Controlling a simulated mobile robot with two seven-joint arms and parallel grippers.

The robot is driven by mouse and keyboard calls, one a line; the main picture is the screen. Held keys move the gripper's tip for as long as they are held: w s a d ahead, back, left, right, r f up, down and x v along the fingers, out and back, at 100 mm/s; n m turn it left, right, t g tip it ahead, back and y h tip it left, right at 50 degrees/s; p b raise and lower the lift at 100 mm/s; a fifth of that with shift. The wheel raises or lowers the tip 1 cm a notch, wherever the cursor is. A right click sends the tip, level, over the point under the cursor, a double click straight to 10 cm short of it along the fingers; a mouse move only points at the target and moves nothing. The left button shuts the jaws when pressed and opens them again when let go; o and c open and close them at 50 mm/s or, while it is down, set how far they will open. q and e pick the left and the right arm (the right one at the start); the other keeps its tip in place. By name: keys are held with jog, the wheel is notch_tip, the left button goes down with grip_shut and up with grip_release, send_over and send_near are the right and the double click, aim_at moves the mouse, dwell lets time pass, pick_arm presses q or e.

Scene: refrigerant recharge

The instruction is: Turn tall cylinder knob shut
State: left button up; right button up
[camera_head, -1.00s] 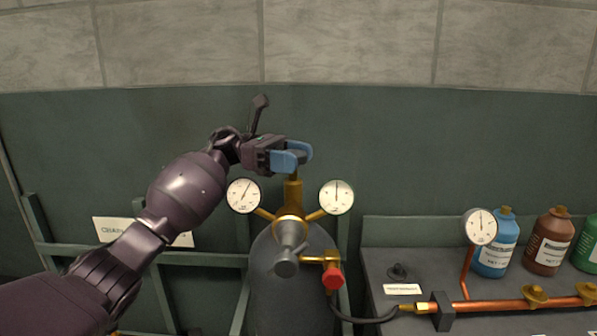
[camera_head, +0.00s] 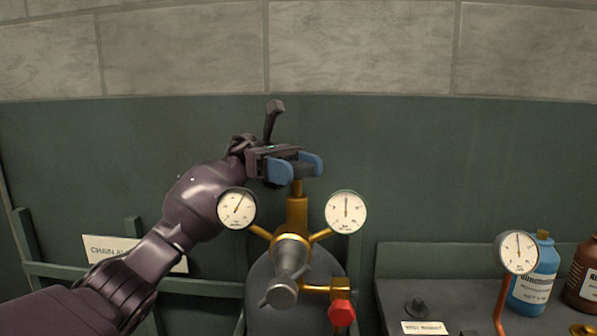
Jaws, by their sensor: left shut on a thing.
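The tall grey cylinder (camera_head: 322,270) stands at the lower middle with a brass valve (camera_head: 297,215) on top. The dark knob (camera_head: 298,171) at the top of the brass stem sits between the blue fingertips of my left gripper (camera_head: 296,167), which is shut on it. The fingers and gripper body partly hide the knob. Two round gauges flank the valve, a left gauge (camera_head: 237,209) and a right gauge (camera_head: 346,211). A grey regulator handle (camera_head: 281,292) points forward, and a red knob (camera_head: 341,313) sits at the lower right of the valve. My right gripper does not show.
A grey bench (camera_head: 395,290) stands at the right with a third gauge (camera_head: 518,252) on a copper pipe, a blue bottle (camera_head: 534,280) and a brown bottle (camera_head: 586,278). A green rack rail (camera_head: 60,272) and a sign (camera_head: 105,248) are at the left.

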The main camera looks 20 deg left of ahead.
aim_at(297, 164)
pick_arm(q)
jog(key=o, duration=0.9)
jog(key=shift+r, duration=0.1)
notch_tip(297, 164, up, 20)
jog(key=shift+f+p, duration=0.1)
jog(key=shift+p, duration=0.5)
